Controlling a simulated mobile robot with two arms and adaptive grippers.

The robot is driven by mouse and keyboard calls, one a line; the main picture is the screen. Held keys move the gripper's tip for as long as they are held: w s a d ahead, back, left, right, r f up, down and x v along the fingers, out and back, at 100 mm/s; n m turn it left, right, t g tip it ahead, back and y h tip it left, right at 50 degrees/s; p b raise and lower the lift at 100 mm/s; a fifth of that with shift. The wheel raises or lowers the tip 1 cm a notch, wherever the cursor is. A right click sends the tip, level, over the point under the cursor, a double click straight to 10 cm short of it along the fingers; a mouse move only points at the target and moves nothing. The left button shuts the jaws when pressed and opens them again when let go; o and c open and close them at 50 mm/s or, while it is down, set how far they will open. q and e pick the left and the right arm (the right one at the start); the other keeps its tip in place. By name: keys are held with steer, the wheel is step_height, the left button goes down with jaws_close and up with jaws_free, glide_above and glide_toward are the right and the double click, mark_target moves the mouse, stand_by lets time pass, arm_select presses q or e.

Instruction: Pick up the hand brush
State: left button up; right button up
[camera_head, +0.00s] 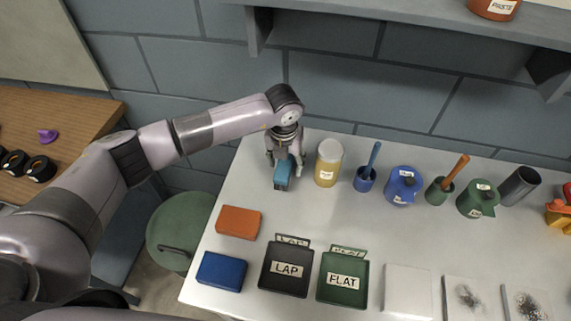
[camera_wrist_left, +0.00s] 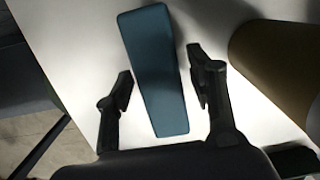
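A teal-blue block-like item (camera_head: 282,176), which I take for the hand brush, is at the back left of the white table. It also shows in the left wrist view (camera_wrist_left: 154,70) as a long tapered teal shape. My left gripper (camera_head: 284,166) is above it. In the left wrist view my left gripper (camera_wrist_left: 160,88) is open, with one finger on each side of the teal item and a gap on both sides. Any bristles are hidden. My right gripper is not in view.
A yellow jar (camera_head: 327,165) stands close to the right of my left gripper. Blue and green pots with brushes stand further right. Orange (camera_head: 238,222) and blue (camera_head: 221,271) blocks and trays labelled LAP (camera_head: 270,285) and FLAT (camera_head: 328,292) lie in front. A wall is behind.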

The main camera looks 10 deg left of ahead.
arm_select(q)
steer(key=c, duration=1.1)
steer(key=shift+r, duration=0.2)
steer(key=shift+w+r, duration=0.1)
steer(key=shift+r, duration=0.5)
step_height(320, 180, up, 18)
steer(key=b, duration=0.5)
steer(key=shift+r, duration=0.25)
steer(key=o, duration=0.7)
steer(key=c, duration=0.5)
